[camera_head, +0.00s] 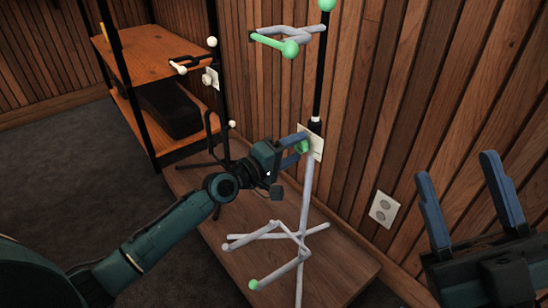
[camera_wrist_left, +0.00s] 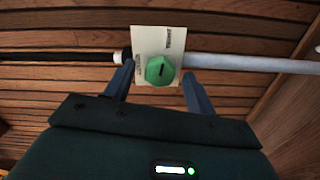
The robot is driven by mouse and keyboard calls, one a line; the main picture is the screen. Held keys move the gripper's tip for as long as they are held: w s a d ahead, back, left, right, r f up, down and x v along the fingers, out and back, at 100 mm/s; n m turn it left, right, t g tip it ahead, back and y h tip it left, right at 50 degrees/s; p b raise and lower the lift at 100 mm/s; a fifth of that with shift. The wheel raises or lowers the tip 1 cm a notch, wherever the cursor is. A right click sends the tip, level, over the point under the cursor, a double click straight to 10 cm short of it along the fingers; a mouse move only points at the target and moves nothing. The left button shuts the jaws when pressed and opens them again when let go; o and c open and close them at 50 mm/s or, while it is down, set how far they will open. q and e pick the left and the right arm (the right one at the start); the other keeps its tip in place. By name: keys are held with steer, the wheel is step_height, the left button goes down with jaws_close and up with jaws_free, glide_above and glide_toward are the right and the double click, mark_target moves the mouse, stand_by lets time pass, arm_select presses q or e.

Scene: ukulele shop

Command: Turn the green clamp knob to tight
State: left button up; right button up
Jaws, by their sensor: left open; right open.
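The green clamp knob (camera_head: 302,147) sits on a pale card on the upright of a grey-and-black stand. In the left wrist view, the knob (camera_wrist_left: 159,70) is faceted, with a short dark mark pointing roughly up the picture. The card (camera_wrist_left: 151,40) carries two small labels that I cannot read. My left gripper (camera_head: 296,148) is open, with its blue fingers on either side of the knob. In the left wrist view, small gaps seem to show beside the knob; contact is unclear. My right gripper (camera_head: 457,168) is open and empty at the right.
The stand has green-tipped upper arms (camera_head: 290,47) and grey lower arms (camera_head: 275,273) above a wooden platform (camera_head: 345,262). A black stand with white tips (camera_head: 212,42) stands behind at left, near a wooden shelf (camera_head: 150,50). The slatted wall is close behind, with an outlet (camera_head: 383,208).

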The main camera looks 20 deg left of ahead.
arm_select(q)
steer(key=v, duration=1.2)
steer(key=shift+s, duration=0.15)
arm_select(e)
steer(key=shift+f, duration=0.1)
steer(key=shift+f+h, duration=0.15)
steer(key=shift+h, duration=0.15)
arm_select(q)
steer(key=shift+a, duration=0.1)
arm_select(e)
steer(key=shift+m, duration=0.3)
